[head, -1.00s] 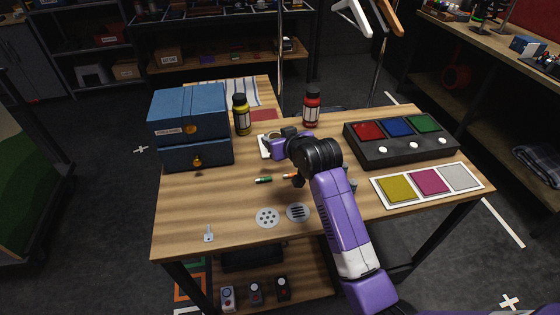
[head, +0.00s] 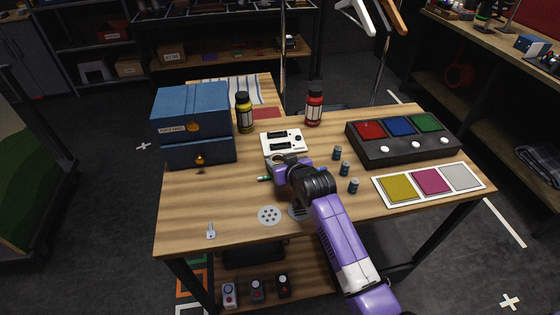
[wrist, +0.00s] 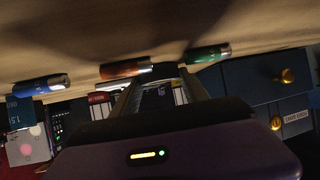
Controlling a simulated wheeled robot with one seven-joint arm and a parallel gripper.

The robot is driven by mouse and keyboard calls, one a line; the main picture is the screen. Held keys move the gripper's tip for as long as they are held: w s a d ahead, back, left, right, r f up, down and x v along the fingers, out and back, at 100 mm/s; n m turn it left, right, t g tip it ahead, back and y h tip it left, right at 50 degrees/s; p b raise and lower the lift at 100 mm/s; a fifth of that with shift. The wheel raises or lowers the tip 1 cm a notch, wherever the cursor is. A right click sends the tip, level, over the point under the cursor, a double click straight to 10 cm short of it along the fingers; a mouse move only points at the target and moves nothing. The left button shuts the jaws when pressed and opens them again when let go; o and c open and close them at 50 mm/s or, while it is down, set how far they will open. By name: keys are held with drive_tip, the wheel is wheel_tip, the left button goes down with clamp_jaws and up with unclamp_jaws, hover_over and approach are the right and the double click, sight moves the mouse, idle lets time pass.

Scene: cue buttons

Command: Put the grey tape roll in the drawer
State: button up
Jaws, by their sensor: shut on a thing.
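My gripper (head: 276,161) is low over the middle of the table, shut on what looks like the grey tape roll (head: 286,158). Only a small greyish ring edge shows at the jaws in the head view. The roll is not clear between the fingers (wrist: 160,88) in the wrist view. The blue drawer cabinet (head: 194,108) stands at the back left, well apart from my gripper. Its upper drawer has a label and brass knob; its lower drawer (head: 183,155) has a brass knob (head: 199,160). Both look shut. The cabinet also shows upside down in the wrist view (wrist: 250,80).
A green battery (head: 264,179) lies beside my gripper; orange (wrist: 125,68) and blue (wrist: 40,85) ones show in the wrist view. A white charger (head: 297,135), yellow bottle (head: 244,114) and red bottle (head: 314,109) stand behind. Small blue cylinders (head: 345,168) stand right.

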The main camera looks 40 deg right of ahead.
drive_tip(key=shift+f, duration=0.1)
drive_tip(key=o, duration=1.3)
